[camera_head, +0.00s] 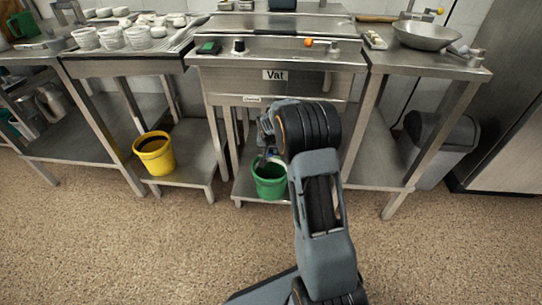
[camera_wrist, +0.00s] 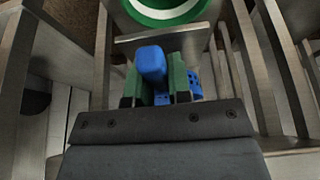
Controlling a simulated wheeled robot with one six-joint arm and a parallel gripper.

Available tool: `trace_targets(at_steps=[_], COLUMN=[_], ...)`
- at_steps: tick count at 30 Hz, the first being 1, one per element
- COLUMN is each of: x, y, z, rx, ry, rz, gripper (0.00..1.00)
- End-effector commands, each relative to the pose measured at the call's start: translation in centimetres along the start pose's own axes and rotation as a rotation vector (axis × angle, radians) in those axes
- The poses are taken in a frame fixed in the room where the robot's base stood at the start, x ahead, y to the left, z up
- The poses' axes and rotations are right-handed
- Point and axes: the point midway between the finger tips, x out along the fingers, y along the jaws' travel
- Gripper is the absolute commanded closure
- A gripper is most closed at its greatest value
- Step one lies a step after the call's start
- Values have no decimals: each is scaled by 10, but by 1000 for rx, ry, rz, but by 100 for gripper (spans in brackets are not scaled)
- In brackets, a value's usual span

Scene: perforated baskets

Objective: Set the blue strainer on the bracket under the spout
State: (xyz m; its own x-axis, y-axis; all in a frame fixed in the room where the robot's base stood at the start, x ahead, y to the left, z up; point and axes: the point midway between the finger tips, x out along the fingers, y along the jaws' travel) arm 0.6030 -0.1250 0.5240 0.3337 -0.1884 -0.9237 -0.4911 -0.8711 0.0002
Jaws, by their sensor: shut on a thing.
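In the wrist view, my gripper (camera_wrist: 156,84) is shut on the blue strainer (camera_wrist: 152,64), with a green-sided finger on either side of its rounded blue upper part. A perforated blue part (camera_wrist: 194,84) shows beside the right finger; the rest is hidden by the gripper. In the head view, my gripper (camera_head: 265,150) is in front of the vat stand, just above the green bucket (camera_head: 269,180); the strainer cannot be made out there. The steel vat (camera_head: 225,86) carries a "Vat" label. I cannot clearly tell the spout or the bracket.
The green bucket stands on the low shelf under the vat; its rim (camera_wrist: 165,14) shows in the wrist view. A yellow bucket (camera_head: 155,155) stands on a shelf to the left. Steel legs flank my gripper closely. A grey bin (camera_head: 440,148) stands right. The front floor is clear.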

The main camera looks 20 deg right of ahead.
Motion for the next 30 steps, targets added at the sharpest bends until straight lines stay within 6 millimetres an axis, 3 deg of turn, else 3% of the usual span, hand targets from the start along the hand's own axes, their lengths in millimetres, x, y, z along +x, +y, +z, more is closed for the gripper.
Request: trace_targets(at_steps=[9, 22, 23, 30], x=[33, 36, 36, 35], y=[0, 0, 0, 0], z=[14, 15, 15, 15], rx=[1, 1, 1, 1], ry=[-1, 0, -1, -1], rz=[0, 0, 0, 0], gripper=[100, 100, 80, 57])
